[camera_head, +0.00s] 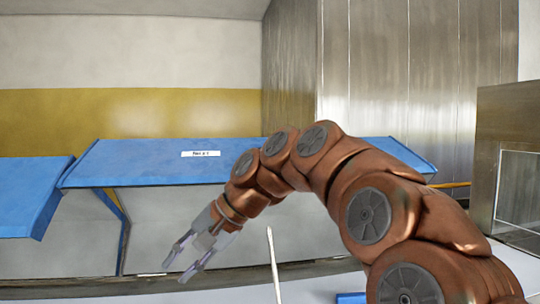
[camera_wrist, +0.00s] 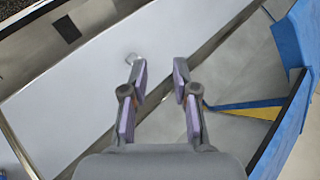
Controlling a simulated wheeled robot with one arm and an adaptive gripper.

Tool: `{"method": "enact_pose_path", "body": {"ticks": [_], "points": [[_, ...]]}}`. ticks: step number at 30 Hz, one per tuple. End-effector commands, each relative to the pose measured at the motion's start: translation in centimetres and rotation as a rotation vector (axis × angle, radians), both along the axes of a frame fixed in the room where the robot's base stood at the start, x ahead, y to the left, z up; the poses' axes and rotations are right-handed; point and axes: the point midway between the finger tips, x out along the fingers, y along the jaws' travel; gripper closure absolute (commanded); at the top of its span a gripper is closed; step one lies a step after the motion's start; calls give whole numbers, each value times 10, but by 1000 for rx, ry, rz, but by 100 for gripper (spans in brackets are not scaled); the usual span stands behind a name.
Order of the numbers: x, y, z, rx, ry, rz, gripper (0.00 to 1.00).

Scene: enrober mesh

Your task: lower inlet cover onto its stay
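A wide blue cover (camera_head: 150,165) with a small white label (camera_head: 200,154) spans the middle of the head view, raised and sloping; the label is too small to read. A second blue cover (camera_head: 30,190) slopes down at the left. I cannot tell which is the inlet cover. A thin pale upright rod (camera_head: 273,262) stands low in the centre; I cannot tell whether it is the stay. My gripper (camera_head: 177,270) is open and empty, in front of and below the labelled cover. In the wrist view its fingers (camera_wrist: 160,64) are apart over a pale flat surface (camera_wrist: 85,85), touching no cover.
Blue panels (camera_wrist: 299,40) edge the right of the wrist view, near a yellow strip (camera_wrist: 255,112). Tall metal cabinets (camera_head: 420,80) stand behind, with a metal box (camera_head: 508,150) at the right. A small blue piece (camera_head: 351,298) shows at the bottom edge.

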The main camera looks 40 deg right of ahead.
Motion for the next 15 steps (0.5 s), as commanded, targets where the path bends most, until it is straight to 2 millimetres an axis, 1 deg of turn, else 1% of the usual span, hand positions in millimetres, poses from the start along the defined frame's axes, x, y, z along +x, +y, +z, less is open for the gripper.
{"method": "enact_pose_path", "body": {"ticks": [1,5,7,9,11,12,15], "points": [[12,-12,13,39,-19,-36,71],[33,-44,52,137,-71,-126,71],[42,-64,71,187,-98,-175,71],[49,-85,90,235,-128,-222,71],[53,-104,104,276,-151,-260,71],[55,-117,113,299,-166,-286,71],[55,-149,135,355,-209,-347,71]]}}
